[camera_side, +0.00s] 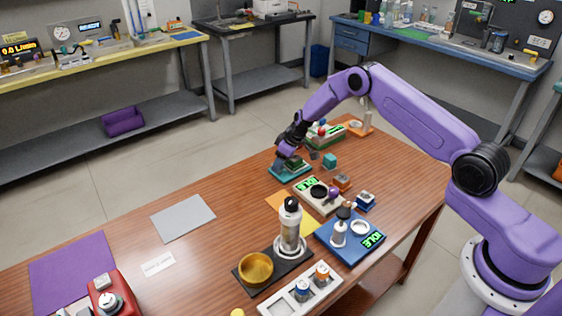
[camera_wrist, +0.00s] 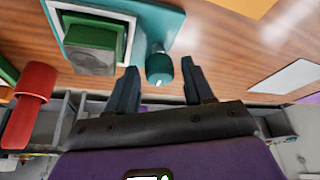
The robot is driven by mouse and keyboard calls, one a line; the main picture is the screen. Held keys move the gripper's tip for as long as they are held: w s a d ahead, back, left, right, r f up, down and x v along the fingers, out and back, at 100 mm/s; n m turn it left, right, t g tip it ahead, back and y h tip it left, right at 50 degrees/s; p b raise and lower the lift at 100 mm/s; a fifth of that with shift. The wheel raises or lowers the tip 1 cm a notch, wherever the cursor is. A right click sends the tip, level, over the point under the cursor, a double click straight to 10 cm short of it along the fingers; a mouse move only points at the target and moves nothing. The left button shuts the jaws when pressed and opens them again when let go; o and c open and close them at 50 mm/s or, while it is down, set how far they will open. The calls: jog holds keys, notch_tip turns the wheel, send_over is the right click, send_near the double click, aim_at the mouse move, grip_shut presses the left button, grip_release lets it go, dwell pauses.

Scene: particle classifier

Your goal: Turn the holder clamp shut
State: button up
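The teal holder (camera_side: 290,174) stands on the wooden table under my gripper in the side view. In the wrist view it is a teal frame (camera_wrist: 166,24) at the upper left, with a dark green block (camera_wrist: 92,38) seated in it. The holder clamp (camera_wrist: 159,68) shows as a rounded teal knob on a grey stem at the holder's near side. My gripper (camera_wrist: 160,65) is open, with one dark finger on each side of the clamp and visible gaps between. In the side view my gripper (camera_side: 283,152) hides part of the holder, and I cannot make out the clamp there.
A white device with a green display (camera_side: 305,186) stands close to the holder. A green rack with coloured caps (camera_side: 325,138) is behind it, and a red cylinder (camera_wrist: 30,95) shows at left in the wrist view. The table left of the holder is mostly clear around a grey mat (camera_side: 183,218).

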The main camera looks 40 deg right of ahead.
jog(key=c, duration=0.7)
jog(key=shift+c, duration=0.2)
jog(key=shift+m, duration=0.4)
jog(key=m, duration=0.1)
jog(key=m+h, duration=0.1)
jog(key=m, duration=0.1)
jog(key=shift+s+a+m+h, duration=0.1)
jog(key=shift+a+m+h, duration=0.1)
jog(key=shift+m+h, duration=0.1)
jog(key=m+h, duration=0.1)
jog(key=m, duration=0.3)
jog(key=shift+a+m+h, duration=0.1)
jog(key=shift+m+h, duration=0.2)
jog(key=shift+h, duration=0.1)
jog(key=m+h, duration=0.1)
jog(key=m, duration=0.4)
jog(key=shift+a+g+h, duration=0.1)
jog(key=shift+g+h, duration=0.2)
jog(key=shift+h, duration=0.1)
jog(key=shift+w+a+m+g+h, duration=0.15)
jog(key=shift+m+g, duration=0.2)
jog(key=shift+m, duration=0.6)
jog(key=shift+w+d+m+g+h, duration=0.15)
jog(key=shift+m+g, duration=0.2)
jog(key=shift+m, duration=0.6)
jog(key=shift+s+a, duration=0.1)
